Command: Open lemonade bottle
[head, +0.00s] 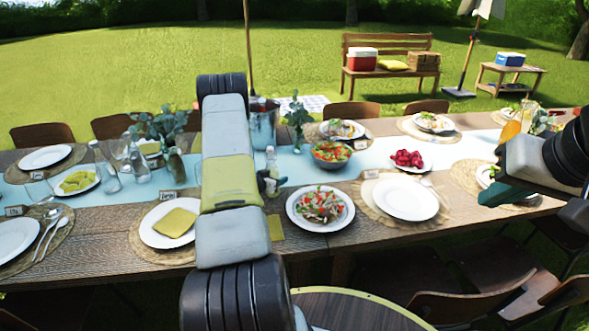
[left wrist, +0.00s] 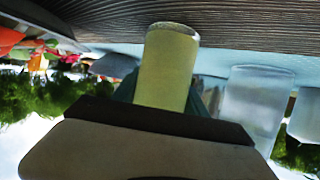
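The lemonade bottle (head: 271,160) stands upright near the middle of the table, its neck showing just right of my left forearm. In the left wrist view, which is upside down, its yellow-green body (left wrist: 168,68) sits between the teal fingers of my left gripper (left wrist: 163,105). The fingers press close on both sides, and the gripper looks shut on it. In the head view my left gripper (head: 269,186) is mostly hidden behind my arm. The bottle's cap is too small to make out. My right gripper (head: 492,194) is over the table's right part, seen side-on, its opening unclear.
A salad plate (head: 320,226) lies right of the bottle, with a salad bowl (head: 331,163) behind. An empty plate (head: 405,213) lies further right.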

